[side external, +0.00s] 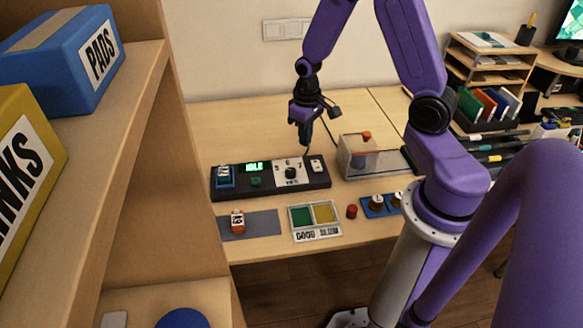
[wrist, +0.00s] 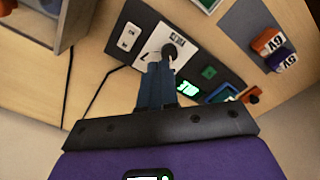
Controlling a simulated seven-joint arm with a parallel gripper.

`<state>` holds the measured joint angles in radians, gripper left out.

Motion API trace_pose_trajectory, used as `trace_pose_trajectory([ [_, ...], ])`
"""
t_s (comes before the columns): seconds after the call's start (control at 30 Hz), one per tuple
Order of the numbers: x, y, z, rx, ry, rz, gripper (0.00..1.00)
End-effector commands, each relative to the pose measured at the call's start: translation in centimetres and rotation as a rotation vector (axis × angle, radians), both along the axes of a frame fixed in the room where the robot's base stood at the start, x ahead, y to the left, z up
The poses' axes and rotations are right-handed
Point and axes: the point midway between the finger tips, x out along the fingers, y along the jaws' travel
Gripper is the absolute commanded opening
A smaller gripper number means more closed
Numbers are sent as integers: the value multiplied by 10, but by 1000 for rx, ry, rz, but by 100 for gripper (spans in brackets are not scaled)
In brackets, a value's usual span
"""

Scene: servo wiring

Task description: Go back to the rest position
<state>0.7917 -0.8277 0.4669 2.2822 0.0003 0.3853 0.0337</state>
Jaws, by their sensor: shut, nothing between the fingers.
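My gripper (side external: 305,143) is shut and empty, pointing down above the back edge of the black control panel (side external: 240,190). In the wrist view the closed fingers (wrist: 158,72) overlap the lower edge of the white dial plate. The panel's dark dial knob (side external: 291,172) also shows in the wrist view (wrist: 170,51), just past the fingertips. In the side view the fingertips look apart from the knob. The panel's green display (side external: 254,168) reads IDLE. The panel also has a white switch (side external: 316,165), a green button (side external: 256,181) and a blue socket (side external: 225,176).
A green-and-yellow sorting tray (side external: 315,231), red button (side external: 351,211) and clear box (side external: 352,168) stand nearby. Shelves (side external: 160,110) rise at left. The table behind is clear.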

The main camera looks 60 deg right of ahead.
Motion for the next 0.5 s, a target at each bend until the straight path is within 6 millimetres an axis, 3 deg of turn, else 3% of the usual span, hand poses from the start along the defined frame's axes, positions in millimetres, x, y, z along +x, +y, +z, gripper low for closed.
trace_pose_trajectory([
  [0.03, -4, 17, 12, 1, -8, 67, 0],
  [0.2, -31, 66, 45, 2, -12, 272, 0],
  [0.5, -104, 125, 95, 7, -18, 631, 0],
])
